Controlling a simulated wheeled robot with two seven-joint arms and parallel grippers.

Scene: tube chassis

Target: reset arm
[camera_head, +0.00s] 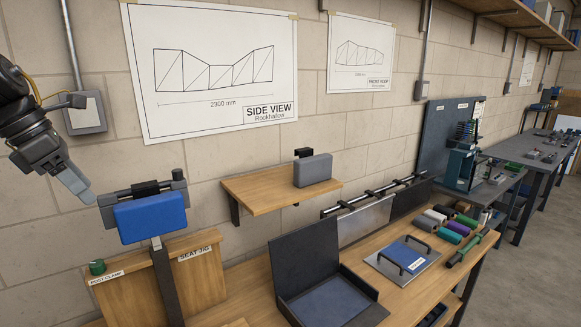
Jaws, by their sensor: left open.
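My left gripper (84,190) comes in from the left edge, raised in the air and angled down to the right. It is open with nothing seen between its fingers. It appears just left of a blue block (150,216) that sits at the top of a dark upright post (162,275), with a black clamp bar (148,188) behind it. I cannot tell the exact gap between gripper and block. My right gripper is not in the view.
A wooden stand labelled SEAT JIG (205,275) carries a green knob (97,267). A wall shelf (262,193) holds a grey block (313,170). An open black case (325,290) and a plate with handles (403,260) lie on the bench, near several coloured rolls (458,228).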

